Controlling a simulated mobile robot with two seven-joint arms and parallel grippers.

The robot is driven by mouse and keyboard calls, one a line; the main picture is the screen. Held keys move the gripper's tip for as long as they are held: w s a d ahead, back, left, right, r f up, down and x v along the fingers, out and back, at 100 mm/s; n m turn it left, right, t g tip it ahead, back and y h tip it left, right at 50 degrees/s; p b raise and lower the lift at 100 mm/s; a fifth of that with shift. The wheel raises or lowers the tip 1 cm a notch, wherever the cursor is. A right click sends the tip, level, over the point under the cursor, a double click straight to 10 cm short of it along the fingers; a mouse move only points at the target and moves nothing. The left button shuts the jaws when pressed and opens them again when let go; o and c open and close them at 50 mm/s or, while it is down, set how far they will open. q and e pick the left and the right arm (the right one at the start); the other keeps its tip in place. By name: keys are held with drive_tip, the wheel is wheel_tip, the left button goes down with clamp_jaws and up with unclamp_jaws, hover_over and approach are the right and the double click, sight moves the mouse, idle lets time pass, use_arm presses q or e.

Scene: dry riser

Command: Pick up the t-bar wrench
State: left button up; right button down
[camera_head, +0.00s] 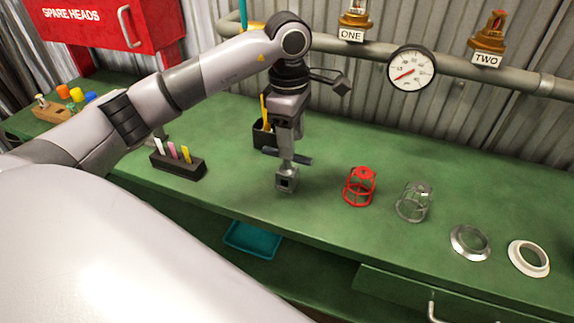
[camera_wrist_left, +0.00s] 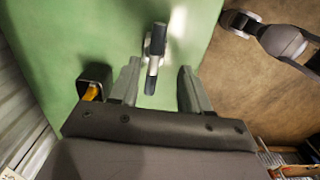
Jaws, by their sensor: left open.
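The t-bar wrench (camera_head: 287,172) is on the green bench, with a dark-gripped crossbar, a silver shaft and a square socket end at the bottom. It appears to stand upright. My left gripper (camera_head: 297,133) is right above the crossbar, pointing down, and partly overlaps it in the head view. In the left wrist view the wrench's crossbar (camera_wrist_left: 152,76) runs lengthwise, its near end in the gap between the two spread fingers of my left gripper (camera_wrist_left: 160,78). I see no finger touching it.
A black pen pot (camera_head: 262,134) stands close behind the wrench. A dark marker block (camera_head: 180,166) is to its left. A red cage (camera_head: 360,187), a clear cage (camera_head: 413,202), a metal ring (camera_head: 470,242) and a white ring (camera_head: 528,258) line up to the right. A pipe runs behind.

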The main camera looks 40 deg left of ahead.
sight(287, 170)
use_arm(q)
drive_tip(key=shift+a, duration=0.5)
drive_tip(key=shift+a+f, duration=0.1)
drive_tip(key=shift+f, duration=0.2)
drive_tip(key=f+p, duration=0.1)
drive_tip(key=f, duration=0.5)
drive_tip(key=shift+w+f, duration=0.1)
drive_tip(key=shift+w, duration=0.1)
drive_tip(key=shift+c, duration=0.3)
clamp_jaws()
